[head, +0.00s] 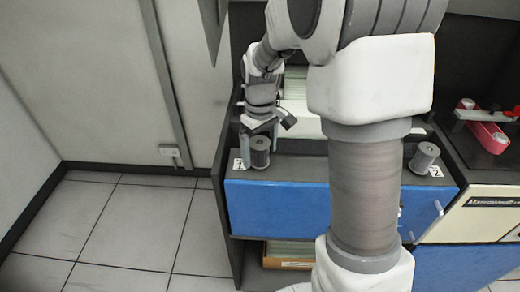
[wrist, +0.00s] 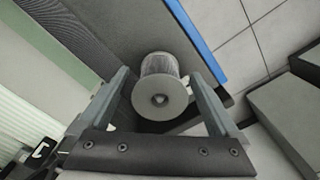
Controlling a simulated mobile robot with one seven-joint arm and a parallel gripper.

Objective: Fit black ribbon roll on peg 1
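A dark grey ribbon roll (head: 260,152) with a pale end and a small dark centre hole stands at the left end of the blue-fronted cabinet, beside a white label marked 1 (head: 238,164). My gripper (head: 266,136) is just above it, pointing down. In the wrist view, the roll (wrist: 160,100) lies between my two fingers (wrist: 162,100), with a gap seen on the left and a narrower one on the right. The gripper looks open. Whether a peg runs inside the roll is hidden.
A second grey roll (head: 425,156) stands at the right end of the cabinet beside a label marked 2 (head: 436,171). A red and white device (head: 484,124) lies farther right. My arm hides the cabinet's middle. Tiled floor (head: 130,225) is clear on the left.

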